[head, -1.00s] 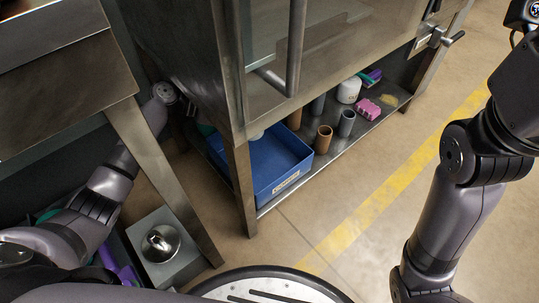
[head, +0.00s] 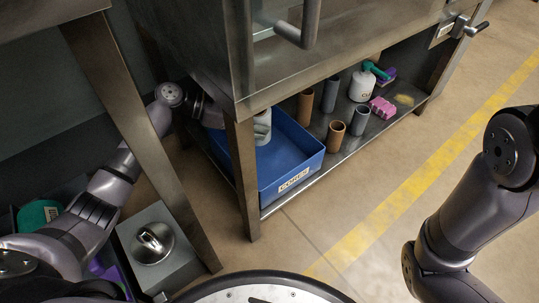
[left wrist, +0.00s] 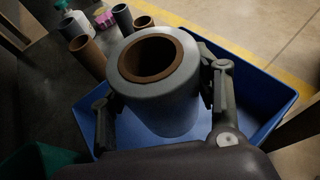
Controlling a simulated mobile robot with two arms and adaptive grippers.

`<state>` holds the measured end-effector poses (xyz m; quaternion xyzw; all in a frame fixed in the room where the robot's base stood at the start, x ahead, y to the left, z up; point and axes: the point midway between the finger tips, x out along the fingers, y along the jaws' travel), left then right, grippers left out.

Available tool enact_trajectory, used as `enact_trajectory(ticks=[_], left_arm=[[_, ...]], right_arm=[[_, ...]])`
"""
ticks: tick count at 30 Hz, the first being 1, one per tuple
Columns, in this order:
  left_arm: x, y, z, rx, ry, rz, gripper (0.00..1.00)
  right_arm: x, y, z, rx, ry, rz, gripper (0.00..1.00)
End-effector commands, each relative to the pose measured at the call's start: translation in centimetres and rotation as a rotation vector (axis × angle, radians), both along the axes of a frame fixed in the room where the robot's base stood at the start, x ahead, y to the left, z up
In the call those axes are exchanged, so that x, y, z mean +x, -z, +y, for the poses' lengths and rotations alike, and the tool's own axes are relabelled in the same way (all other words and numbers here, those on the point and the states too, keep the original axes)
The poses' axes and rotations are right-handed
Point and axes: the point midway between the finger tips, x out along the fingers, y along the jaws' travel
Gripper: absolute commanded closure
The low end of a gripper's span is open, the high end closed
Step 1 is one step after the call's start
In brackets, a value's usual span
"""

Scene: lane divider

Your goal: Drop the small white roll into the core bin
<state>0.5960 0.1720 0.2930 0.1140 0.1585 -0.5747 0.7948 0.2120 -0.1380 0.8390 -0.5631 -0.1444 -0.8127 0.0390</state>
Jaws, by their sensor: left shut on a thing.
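The small white roll, pale grey-white with a brown core, is held upright between the two fingers of my left gripper (left wrist: 158,92) in the left wrist view (left wrist: 160,110). In the head view the roll (head: 262,128) shows over the back left part of the blue core bin (head: 308,168), which has a white label on its front. The bin is also below the roll in the left wrist view (left wrist: 262,100). I cannot tell whether the roll touches the bin floor. In the head view, the table leg and cabinet hide most of my left gripper. My right gripper is out of view.
The bin stands on a low metal shelf under a cabinet. Right of it are brown tubes (head: 336,136), grey tubes (head: 360,121), a white bottle (head: 362,87) and a pink block (head: 381,107). A metal table leg (head: 241,180) stands at the bin's left front corner.

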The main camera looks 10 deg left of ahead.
Motion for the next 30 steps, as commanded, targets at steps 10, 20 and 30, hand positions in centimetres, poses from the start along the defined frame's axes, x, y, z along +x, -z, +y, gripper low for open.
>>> enact_trajectory(ticks=[10, 20, 30], left_arm=[[0.0, -0.1, 0.0, -0.001, -0.001, -0.002, 0.28], [0.0, 0.0, 0.0, 0.0, 0.0, 0.001, 0.19], [-0.8, -0.9, 2.5, 0.003, -0.003, 0.001, 0.19]], right_arm=[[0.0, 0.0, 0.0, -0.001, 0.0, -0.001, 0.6], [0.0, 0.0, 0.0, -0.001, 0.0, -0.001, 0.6], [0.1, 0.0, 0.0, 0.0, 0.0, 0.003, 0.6]])
